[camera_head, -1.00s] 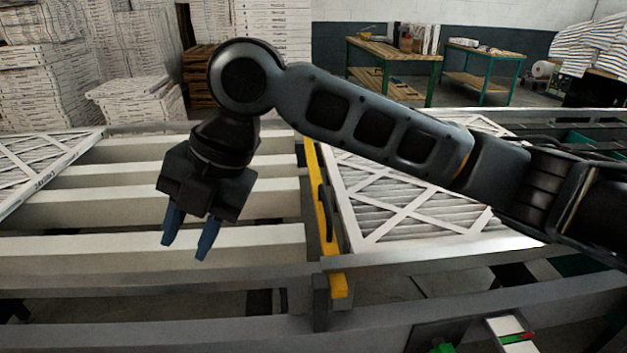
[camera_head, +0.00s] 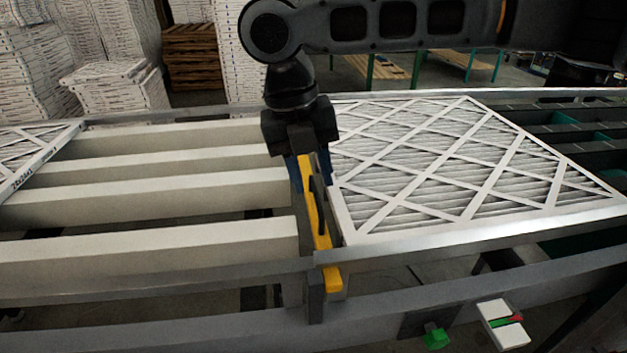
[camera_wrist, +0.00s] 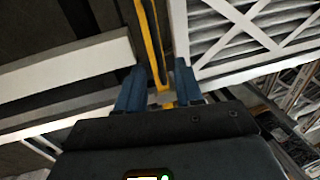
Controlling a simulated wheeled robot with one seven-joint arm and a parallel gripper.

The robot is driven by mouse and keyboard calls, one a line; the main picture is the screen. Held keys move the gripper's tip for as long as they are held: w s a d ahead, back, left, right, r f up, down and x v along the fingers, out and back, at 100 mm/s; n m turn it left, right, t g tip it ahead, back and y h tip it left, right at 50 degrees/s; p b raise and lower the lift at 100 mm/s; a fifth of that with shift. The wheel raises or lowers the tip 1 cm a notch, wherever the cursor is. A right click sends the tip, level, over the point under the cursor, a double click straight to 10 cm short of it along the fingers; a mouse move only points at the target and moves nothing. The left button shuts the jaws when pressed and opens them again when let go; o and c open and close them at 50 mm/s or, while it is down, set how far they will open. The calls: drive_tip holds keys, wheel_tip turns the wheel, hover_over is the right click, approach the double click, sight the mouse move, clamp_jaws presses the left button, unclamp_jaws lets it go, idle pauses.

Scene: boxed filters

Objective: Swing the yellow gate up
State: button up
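The yellow gate (camera_head: 321,245) is a narrow bar across the conveyor, between the pale rollers and the white-framed filter. A dark handle-like piece (camera_head: 318,203) runs along its right side. My gripper (camera_head: 312,187) points down over the far part of the gate, its blue fingers apart on either side of it. In the wrist view, the yellow gate (camera_wrist: 152,45) runs between the two fingertips of my gripper (camera_wrist: 158,78), with visible gaps beside it. Whether a finger touches the gate cannot be told. The gate's far end is hidden behind my gripper in the head view.
The filter (camera_head: 455,165) lies right of the gate, close to my right finger. Pale rollers (camera_head: 150,243) lie left, with another filter (camera_head: 35,155) at the far left. A metal rail (camera_head: 480,235) runs in front.

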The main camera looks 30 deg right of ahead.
drive_tip(key=shift+s+d+f, duration=0.1)
drive_tip(key=shift+d+f, duration=0.1)
drive_tip(key=shift+f, duration=1.05)
clamp_jaws()
idle(0.5)
